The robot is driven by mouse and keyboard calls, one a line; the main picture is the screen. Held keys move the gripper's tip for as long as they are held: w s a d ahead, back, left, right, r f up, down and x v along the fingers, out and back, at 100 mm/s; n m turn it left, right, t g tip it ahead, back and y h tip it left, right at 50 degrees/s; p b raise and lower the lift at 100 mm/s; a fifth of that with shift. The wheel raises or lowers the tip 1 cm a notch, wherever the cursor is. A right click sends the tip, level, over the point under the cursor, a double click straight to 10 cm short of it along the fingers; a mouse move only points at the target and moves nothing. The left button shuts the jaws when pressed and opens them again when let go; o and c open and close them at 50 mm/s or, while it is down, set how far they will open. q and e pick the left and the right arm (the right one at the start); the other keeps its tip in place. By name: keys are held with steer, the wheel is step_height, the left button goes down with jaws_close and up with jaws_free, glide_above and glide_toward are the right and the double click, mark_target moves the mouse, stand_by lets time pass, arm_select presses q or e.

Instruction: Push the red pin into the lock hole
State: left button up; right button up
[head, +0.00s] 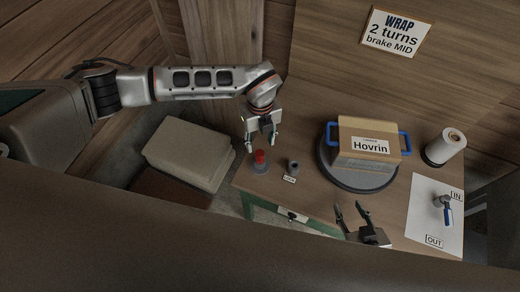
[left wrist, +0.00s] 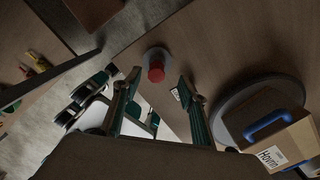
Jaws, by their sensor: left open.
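The red pin (head: 260,156) stands upright in a round grey base (head: 260,169) near the table's left edge. My left gripper (head: 262,146) is open and empty, pointing down just above and behind the pin. In the left wrist view the red pin (left wrist: 156,72) shows between the spread fingertips, with no clear contact. A small dark grey cylinder (head: 293,166) stands right of the pin, with a white label in front, apparently the lock; its hole is too small to make out. In the left wrist view a finger hides the lock. My right gripper (head: 352,212) is open and empty at the table's front.
A cardboard box marked Hovrin (head: 370,134) with blue handles sits on a dark turntable (head: 330,173) right of the lock. A white roll (head: 446,146) and a sheet with an IN/OUT lever (head: 445,206) lie further right. A pale box stack (head: 187,153) stands left of the table.

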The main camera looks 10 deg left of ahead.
mark_target(260, 153)
arm_select(q)
steer(key=shift+s+d+f, duration=0.1)
steer(key=shift+s+f, duration=0.25)
steer(key=shift+f, duration=0.5)
steer(key=f, duration=0.5)
steer(key=shift+s, duration=0.2)
jaws_close()
